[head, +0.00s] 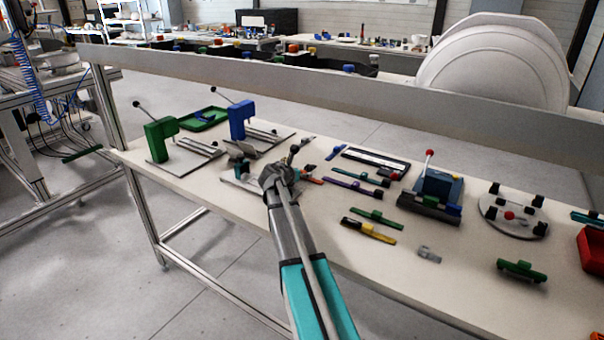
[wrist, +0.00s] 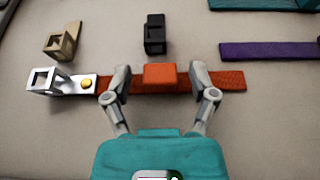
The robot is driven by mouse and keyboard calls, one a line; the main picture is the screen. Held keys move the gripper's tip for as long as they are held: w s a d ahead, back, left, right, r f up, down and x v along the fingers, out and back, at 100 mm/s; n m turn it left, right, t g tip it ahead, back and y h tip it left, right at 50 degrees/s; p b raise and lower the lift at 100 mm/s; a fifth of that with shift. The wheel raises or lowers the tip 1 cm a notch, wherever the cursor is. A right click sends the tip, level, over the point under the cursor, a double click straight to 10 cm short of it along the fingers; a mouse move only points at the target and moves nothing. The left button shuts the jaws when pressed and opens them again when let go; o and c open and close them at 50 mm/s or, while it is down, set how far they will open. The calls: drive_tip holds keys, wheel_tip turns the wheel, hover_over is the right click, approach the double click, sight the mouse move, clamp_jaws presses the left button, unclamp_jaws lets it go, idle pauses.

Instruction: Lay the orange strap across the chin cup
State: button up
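The orange strap (wrist: 225,81) lies flat on the table in the wrist view, with a raised orange block (wrist: 160,76) at its middle. A silver buckle with a yellow button (wrist: 70,82) is at its left end. My gripper (wrist: 160,72) is open over the strap, one finger on each side of the block, with a small gap to each side. In the head view my gripper (head: 283,178) is low over the table and hides most of the strap; a reddish end (head: 312,181) shows at its right. I cannot make out the chin cup for certain in either view.
A black clip (wrist: 154,35), a tan buckle (wrist: 62,42) and a purple strap (wrist: 265,50) lie close by. The blue press (head: 240,122) and green press (head: 160,140) stand at the left, a blue fixture with a red-knobbed lever (head: 436,185) at the right.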

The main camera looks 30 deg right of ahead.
drive_tip(key=shift+r, duration=0.15)
drive_tip(key=shift+s+a+r+p, duration=0.1)
drive_tip(key=shift+a+p, duration=0.1)
drive_tip(key=shift+p, duration=0.1)
drive_tip(key=p+v, duration=0.4)
drive_tip(key=v, duration=0.7)
drive_tip(key=shift+s+a, duration=0.15)
drive_tip(key=shift+a, duration=0.1)
drive_tip(key=shift+r, duration=0.1)
